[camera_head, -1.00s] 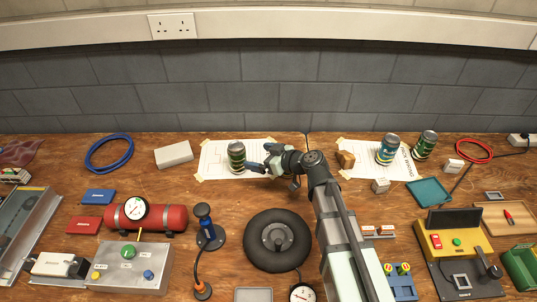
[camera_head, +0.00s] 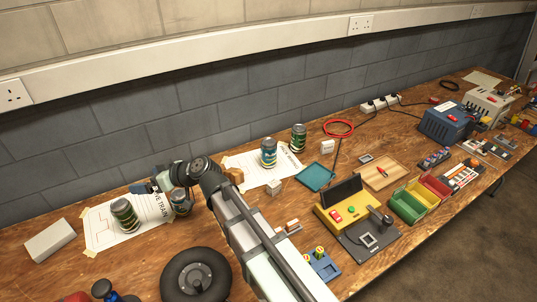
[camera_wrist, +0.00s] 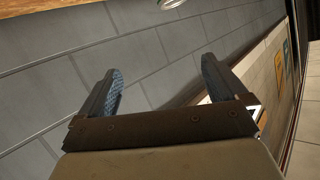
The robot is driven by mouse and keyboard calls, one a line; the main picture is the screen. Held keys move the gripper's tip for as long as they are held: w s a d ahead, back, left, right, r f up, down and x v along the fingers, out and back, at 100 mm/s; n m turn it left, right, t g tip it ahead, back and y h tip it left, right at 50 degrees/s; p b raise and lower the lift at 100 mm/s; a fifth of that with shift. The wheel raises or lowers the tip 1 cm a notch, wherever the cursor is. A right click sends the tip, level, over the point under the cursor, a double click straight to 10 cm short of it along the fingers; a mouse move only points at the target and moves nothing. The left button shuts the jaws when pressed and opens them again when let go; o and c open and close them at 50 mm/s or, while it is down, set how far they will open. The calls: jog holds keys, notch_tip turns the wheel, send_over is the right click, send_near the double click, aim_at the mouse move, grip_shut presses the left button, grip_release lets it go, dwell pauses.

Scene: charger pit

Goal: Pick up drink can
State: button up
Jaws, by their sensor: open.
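In the head view a green drink can (camera_head: 124,215) stands on a paper sheet at the left, just below and left of my gripper (camera_head: 150,185). A second can-like object (camera_head: 181,204) shows right below my gripper and is partly hidden by it. A blue can (camera_head: 268,153) and another green can (camera_head: 298,138) stand to the right, clear of my arm. In the wrist view my gripper (camera_wrist: 162,72) is open with nothing between its fingers. A round metallic rim (camera_wrist: 170,3) is cut off at that view's top edge.
A grey block (camera_head: 50,240) lies at the far left. A black wheel (camera_head: 196,276) lies in front of my arm. A yellow device (camera_head: 345,207), a teal tray (camera_head: 315,177) and a red cable (camera_head: 338,128) lie to the right. The block wall (camera_head: 150,125) closes off the bench behind.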

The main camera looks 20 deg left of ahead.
jog(key=w+d+m+t, duration=0.3)
jog(key=w+m+t, duration=0.2)
jog(key=w+m, duration=0.55)
jog(key=n+t+h, duration=0.7)
jog(key=n+t, duration=0.6)
jog(key=n, duration=2.2)
send_over(270, 154)
jog(key=w, duration=0.2)
jog(key=shift+a, duration=0.4)
jog(key=shift+f, duration=3.95)
notch_tip(270, 154, down, 5)
jog(key=shift+a+r, duration=0.1)
jog(key=shift+r, duration=0.1)
jog(key=shift+x, duration=0.8)
jog(key=shift+w+a+r, duration=0.15)
jog(key=shift+w+a, duration=0.05)
jog(key=shift+w, duration=0.4)
